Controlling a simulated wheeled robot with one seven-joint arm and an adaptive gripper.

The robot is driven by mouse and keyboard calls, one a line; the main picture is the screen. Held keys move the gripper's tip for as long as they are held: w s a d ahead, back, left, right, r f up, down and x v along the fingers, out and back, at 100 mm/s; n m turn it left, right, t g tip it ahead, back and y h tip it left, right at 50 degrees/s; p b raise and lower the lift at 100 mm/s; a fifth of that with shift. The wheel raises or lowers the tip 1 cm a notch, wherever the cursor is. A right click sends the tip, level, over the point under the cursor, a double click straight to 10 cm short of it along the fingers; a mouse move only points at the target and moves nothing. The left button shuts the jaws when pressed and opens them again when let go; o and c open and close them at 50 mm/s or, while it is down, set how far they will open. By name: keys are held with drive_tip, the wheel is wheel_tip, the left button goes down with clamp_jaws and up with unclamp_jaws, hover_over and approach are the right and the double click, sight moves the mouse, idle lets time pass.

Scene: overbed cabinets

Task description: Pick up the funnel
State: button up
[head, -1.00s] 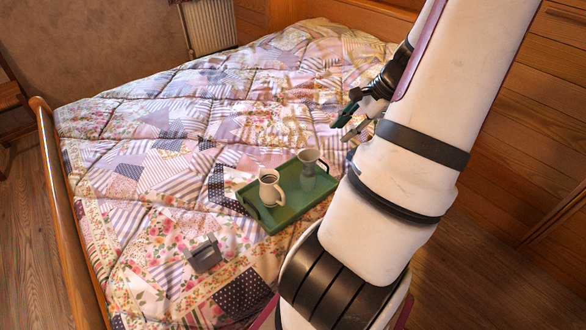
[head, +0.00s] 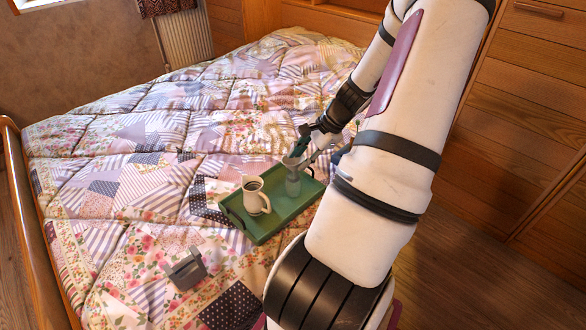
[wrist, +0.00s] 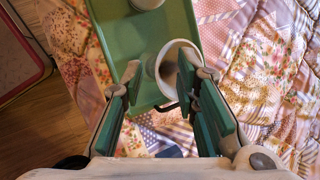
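The funnel (head: 293,182) is pale grey with a wide round mouth and stands on the green tray (head: 262,231). In the wrist view the funnel (wrist: 178,68) shows mouth up, with its rim between my fingers and closer to the right one, which overlaps it in the picture. My gripper (head: 308,154) is open at the funnel's upper part. In the wrist view my gripper (wrist: 160,82) shows green pads spread apart, with a gap between the left pad and the funnel. I cannot tell whether the right pad touches it.
A cream mug (head: 254,196) with a handle and dark contents stands on the tray left of the funnel. A dark tray handle (wrist: 168,106) lies near the funnel. A grey object (head: 187,270) rests on the quilt (head: 150,190). The quilt beyond the tray is clear.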

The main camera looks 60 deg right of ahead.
drive_tip(key=shift+w+a+f, duration=0.1)
drive_tip(key=shift+w+f, duration=0.2)
drive_tip(key=shift+f, duration=0.25)
clamp_jaws()
drive_tip(key=shift+r, duration=0.15)
